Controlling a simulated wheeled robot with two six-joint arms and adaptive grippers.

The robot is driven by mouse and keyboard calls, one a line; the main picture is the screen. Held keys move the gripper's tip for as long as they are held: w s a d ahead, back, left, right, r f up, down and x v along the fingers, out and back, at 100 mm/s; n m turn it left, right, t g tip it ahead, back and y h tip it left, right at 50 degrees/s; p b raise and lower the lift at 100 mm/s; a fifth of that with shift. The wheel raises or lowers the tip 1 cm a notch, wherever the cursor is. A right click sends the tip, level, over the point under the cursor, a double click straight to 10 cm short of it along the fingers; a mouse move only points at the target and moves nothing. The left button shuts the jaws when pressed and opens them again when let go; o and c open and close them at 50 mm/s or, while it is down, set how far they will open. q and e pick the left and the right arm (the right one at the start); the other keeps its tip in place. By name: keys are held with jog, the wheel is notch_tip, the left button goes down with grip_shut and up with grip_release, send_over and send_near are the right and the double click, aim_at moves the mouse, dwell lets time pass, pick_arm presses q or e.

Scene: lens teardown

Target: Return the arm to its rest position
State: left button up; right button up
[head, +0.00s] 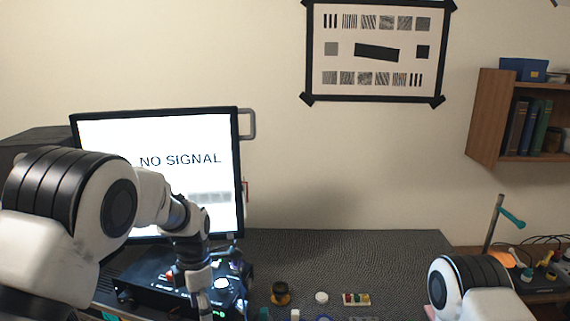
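My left arm comes in from the left and reaches down in front of the monitor. Its lower end, with the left gripper, is over a dark box (145,287) with a lit white spot on top. The fingers are dark and small against the box, and I cannot tell whether they are open or shut. My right arm shows only as a white and black joint at the lower right. The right gripper is out of the picture.
The monitor (105,135) reads "NO SIGNAL". On the dark textured mat (350,255) stand a black and amber round part (281,293), a white cap (321,297) and a small tray with coloured pieces (356,299). A soldering area (540,275) and a wall shelf (487,120) are at right.

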pick_arm(q)
jog(key=s+a+f+m+g+b, duration=0.2)
jog(key=s+a+f+g, duration=0.1)
jog(key=s+f, duration=1)
jog(key=s+a+f+m+g+b, duration=0.1)
jog(key=s+a+f+g+b, duration=0.1)
jog(key=s+f, duration=1.05)
jog(key=s+a+f+m+t, duration=0.2)
jog(key=s+f+m, duration=0.4)
jog(key=s+m, duration=0.6)
jog(key=w+m+t, duration=0.1)
jog(key=m, duration=0.2)
jog(key=w+m+t, duration=0.1)
jog(key=m, duration=0.2)
jog(key=w+m+t, duration=0.1)
jog(key=m, duration=0.2)
jog(key=shift+w+r+t+b, duration=0.25)
jog(key=shift+w+t+b, duration=0.1)
jog(key=shift+w+t, duration=0.05)
